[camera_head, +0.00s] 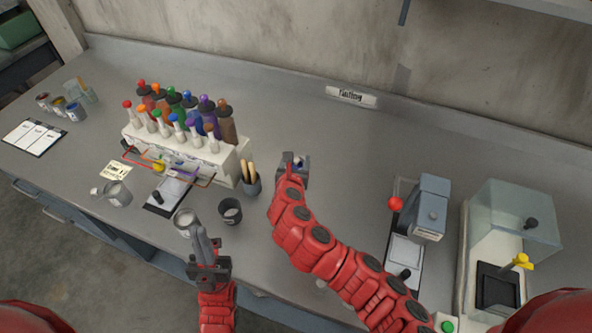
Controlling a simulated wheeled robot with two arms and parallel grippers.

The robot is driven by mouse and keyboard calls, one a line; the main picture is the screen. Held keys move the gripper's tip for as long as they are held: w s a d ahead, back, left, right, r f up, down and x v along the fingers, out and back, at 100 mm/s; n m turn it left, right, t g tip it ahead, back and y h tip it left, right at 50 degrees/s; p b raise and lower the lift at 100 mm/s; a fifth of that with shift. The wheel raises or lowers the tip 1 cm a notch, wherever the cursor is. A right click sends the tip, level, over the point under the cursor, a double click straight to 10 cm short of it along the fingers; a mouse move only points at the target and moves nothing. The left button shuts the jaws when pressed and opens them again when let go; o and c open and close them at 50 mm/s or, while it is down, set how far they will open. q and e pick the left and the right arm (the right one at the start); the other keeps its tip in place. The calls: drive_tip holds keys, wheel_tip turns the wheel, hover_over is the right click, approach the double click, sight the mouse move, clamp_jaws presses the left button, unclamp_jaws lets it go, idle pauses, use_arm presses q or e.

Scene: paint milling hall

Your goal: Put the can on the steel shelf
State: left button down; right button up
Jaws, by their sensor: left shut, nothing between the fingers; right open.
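A small open metal can (184,224) stands near the front edge of the counter. My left gripper (201,234) is shut and empty, with its fingers close to the can's right side; I cannot tell whether they touch it. My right gripper (293,160) is open further back on the counter, beyond the pen cup. A small bluish thing shows at its fingers, too small to identify. Another open can (117,194) stands to the left. A pale ledge (560,8) shows at the top right edge; I cannot tell if it is the steel shelf.
A rack (236,163) of coloured bottles stands behind the cans. A dark cup (230,211) and a cup with wooden sticks (252,186) are near my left gripper. A grey press (430,207) and a clear-hooded device (510,215) stand at right. The counter's back middle is clear.

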drive_tip(key=shift+x, duration=1.9)
drive_tip(key=shift+c, duration=0.3)
drive_tip(key=shift+s, duration=0.15)
clamp_jaws()
